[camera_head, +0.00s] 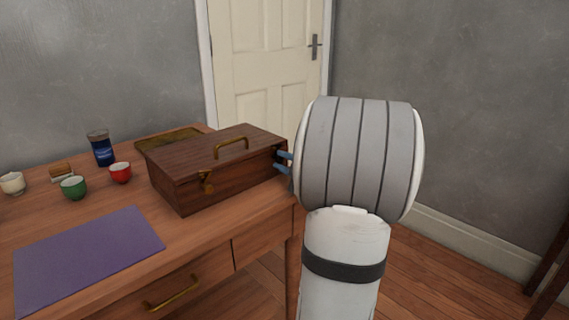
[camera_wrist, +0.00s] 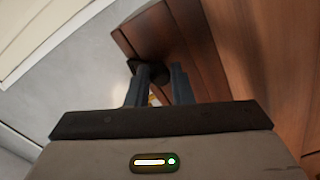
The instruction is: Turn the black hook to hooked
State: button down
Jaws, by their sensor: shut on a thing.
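A dark wooden box (camera_head: 222,180) with a brass handle on its lid stands closed on the desk. My gripper (camera_head: 284,162) is at the right end of the box, its blue-grey fingers touching or nearly touching that side. In the wrist view my gripper (camera_wrist: 161,72) has its fingertips against the box (camera_wrist: 178,38). The black hook (camera_wrist: 148,66) shows as a dark piece on the box side at the fingertips. The fingers are shut on it, and they hide part of it. In the head view the hook cannot be made out.
The desk (camera_head: 190,235) also bears a purple mat (camera_head: 88,256), a green cup (camera_head: 74,188), a red cup (camera_head: 120,172), a white cup (camera_head: 12,183) and a blue tin (camera_head: 102,150). A brass latch (camera_head: 207,183) is on the box front. A door (camera_head: 262,60) stands behind.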

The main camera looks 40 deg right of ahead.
jog(key=c, duration=1.3)
grip_release()
jog(key=s, duration=0.2)
jog(key=s+p, duration=0.1)
jog(key=s, duration=0.2)
jog(key=s+p, duration=0.1)
jog(key=s, duration=0.1)
jog(key=shift+s+d, duration=0.3)
jog(key=shift+s, duration=0.1)
